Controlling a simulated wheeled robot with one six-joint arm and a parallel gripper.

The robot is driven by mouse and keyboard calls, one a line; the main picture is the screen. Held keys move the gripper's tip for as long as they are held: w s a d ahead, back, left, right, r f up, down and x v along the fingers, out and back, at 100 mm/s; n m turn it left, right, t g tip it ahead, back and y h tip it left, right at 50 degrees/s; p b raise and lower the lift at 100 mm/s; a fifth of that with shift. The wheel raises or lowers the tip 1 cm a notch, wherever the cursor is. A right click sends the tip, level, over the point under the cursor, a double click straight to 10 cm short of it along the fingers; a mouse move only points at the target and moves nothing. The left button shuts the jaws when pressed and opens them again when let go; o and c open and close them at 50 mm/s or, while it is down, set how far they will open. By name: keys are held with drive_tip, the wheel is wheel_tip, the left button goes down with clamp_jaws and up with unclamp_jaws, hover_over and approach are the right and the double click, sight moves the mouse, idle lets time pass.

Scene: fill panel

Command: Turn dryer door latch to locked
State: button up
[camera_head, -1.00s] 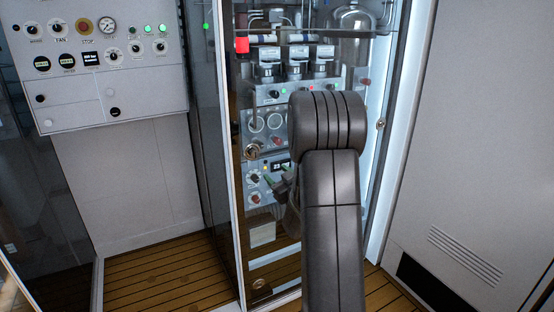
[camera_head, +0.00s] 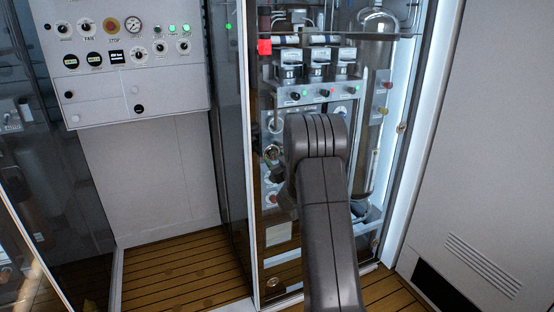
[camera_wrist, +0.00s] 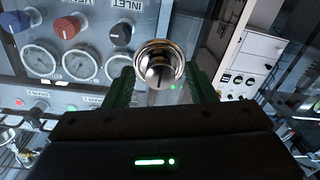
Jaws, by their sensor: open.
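The dryer door latch is a round chrome knob with a dark slot (camera_wrist: 159,62). In the wrist view it sits between the two green fingers of my gripper (camera_wrist: 160,74), with a gap at each side. My gripper is open and no contact shows. In the head view the latch (camera_head: 272,153) is on the left edge of the dryer's glass door, just left of my arm. My arm hides most of the gripper there. The slot's direction is hard to read at this size.
Behind the glass are gauges (camera_wrist: 81,65), a red knob (camera_wrist: 67,27) and a dark knob (camera_wrist: 121,34). A control panel (camera_head: 90,100) with a red stop button stands at the left. A grey wall (camera_head: 490,130) is at the right. Wooden floor (camera_head: 170,280) lies below.

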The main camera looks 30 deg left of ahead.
drive_tip(key=c, duration=1)
drive_tip(key=shift+m, duration=0.3)
drive_tip(key=shift+f+m+b, duration=0.15)
drive_tip(key=shift+m+b, duration=0.9)
drive_tip(key=shift+m, duration=0.15)
drive_tip(key=m+b, duration=0.1)
drive_tip(key=m, duration=0.4)
drive_tip(key=shift+s+a+m+t, duration=0.1)
drive_tip(key=shift+m+t, duration=0.2)
drive_tip(key=m, duration=0.4)
drive_tip(key=shift+r+m+b, duration=0.2)
drive_tip(key=shift+m+b, duration=0.2)
drive_tip(key=m, duration=0.5)
drive_tip(key=shift+s+a, duration=0.1)
drive_tip(key=shift+t, duration=0.3)
